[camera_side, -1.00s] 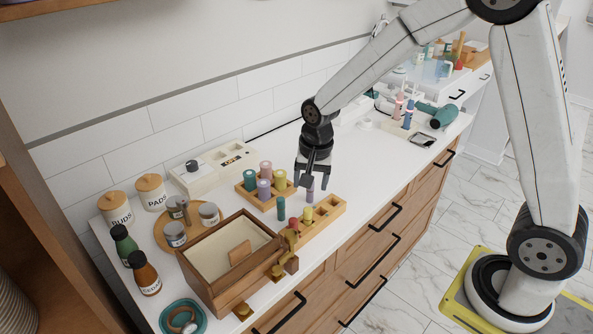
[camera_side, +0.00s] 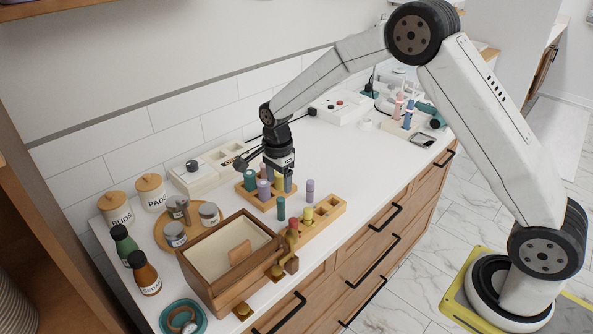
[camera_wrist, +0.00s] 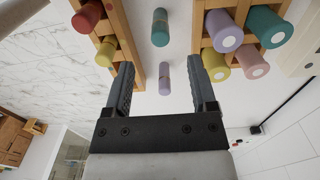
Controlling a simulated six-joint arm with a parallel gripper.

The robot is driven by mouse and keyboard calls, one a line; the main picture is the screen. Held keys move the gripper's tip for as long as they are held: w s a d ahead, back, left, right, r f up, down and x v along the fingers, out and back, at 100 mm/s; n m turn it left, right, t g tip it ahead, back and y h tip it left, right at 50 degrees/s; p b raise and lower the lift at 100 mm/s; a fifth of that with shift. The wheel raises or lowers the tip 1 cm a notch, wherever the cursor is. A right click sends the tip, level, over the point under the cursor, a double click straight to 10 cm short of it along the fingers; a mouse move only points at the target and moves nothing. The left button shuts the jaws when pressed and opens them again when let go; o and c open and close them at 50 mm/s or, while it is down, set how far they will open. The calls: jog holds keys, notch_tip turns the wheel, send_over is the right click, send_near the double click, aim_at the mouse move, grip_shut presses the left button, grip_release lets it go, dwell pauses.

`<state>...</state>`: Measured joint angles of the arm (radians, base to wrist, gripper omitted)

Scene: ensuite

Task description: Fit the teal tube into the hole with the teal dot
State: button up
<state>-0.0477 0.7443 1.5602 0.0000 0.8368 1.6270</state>
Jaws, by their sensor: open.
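A teal tube (camera_side: 281,208) stands upright on the white counter between two wooden racks; it also shows in the wrist view (camera_wrist: 160,27). Another teal tube (camera_side: 250,180) stands in the rear rack (camera_side: 266,206), and shows at the right in the wrist view (camera_wrist: 266,27). The front rack (camera_side: 324,222) holds a red and a yellow tube and has empty holes to their right; I cannot make out a teal dot. My gripper (camera_side: 280,187) is open and empty, its fingers over the right end of the rear rack in the side view.
A purple tube (camera_side: 310,190) stands on the counter right of the teal one. The rear rack also holds purple (camera_side: 264,190), pink and yellow tubes. A wooden box (camera_side: 215,285) is at front left.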

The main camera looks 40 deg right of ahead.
aim_at(281, 198)
jog(key=shift+d+f, duration=0.15)
jog(key=shift+f, duration=3.35)
grip_shut()
